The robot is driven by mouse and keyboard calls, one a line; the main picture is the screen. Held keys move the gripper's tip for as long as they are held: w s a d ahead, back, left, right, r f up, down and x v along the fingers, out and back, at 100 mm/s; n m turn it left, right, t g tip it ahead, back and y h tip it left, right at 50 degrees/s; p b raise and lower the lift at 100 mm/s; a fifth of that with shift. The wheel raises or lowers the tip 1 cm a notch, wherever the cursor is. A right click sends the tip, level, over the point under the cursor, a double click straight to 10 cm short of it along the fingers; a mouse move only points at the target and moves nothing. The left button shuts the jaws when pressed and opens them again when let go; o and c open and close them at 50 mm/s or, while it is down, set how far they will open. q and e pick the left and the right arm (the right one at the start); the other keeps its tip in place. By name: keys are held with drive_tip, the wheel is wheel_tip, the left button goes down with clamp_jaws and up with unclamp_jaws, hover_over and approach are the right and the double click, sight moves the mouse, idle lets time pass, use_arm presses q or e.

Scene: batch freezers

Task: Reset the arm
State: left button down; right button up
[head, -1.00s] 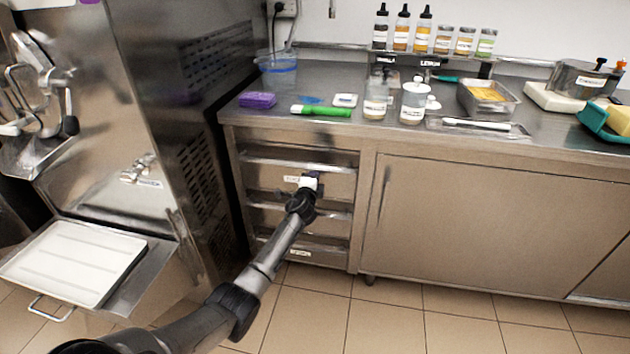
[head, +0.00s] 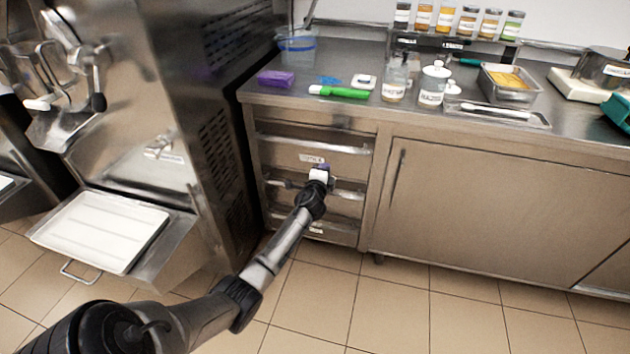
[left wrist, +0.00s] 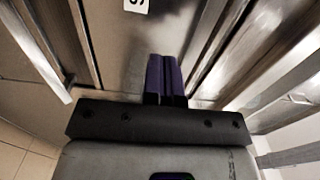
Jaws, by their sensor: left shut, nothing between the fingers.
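My left arm reaches in from the lower left of the head view. Its gripper (head: 323,169) is in front of the steel drawer unit (head: 345,160) under the counter. In the left wrist view the two purple fingers (left wrist: 165,78) are together, with nothing between them. Drawer fronts and handle bars lie around the fingertips; I cannot tell whether the fingertips touch them. My right gripper is not in view.
The steel counter (head: 300,100) holds a purple sponge (head: 276,78), a green-handled tool (head: 340,92), jars and a metal pan (head: 510,85). A freezer machine with a white tray (head: 100,230) stands at left. The tiled floor in front is clear.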

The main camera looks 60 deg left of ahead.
use_arm(q)
drive_tip(key=p+v, duration=0.3)
drive_tip(key=v, duration=0.5)
drive_tip(key=shift+r, duration=0.2)
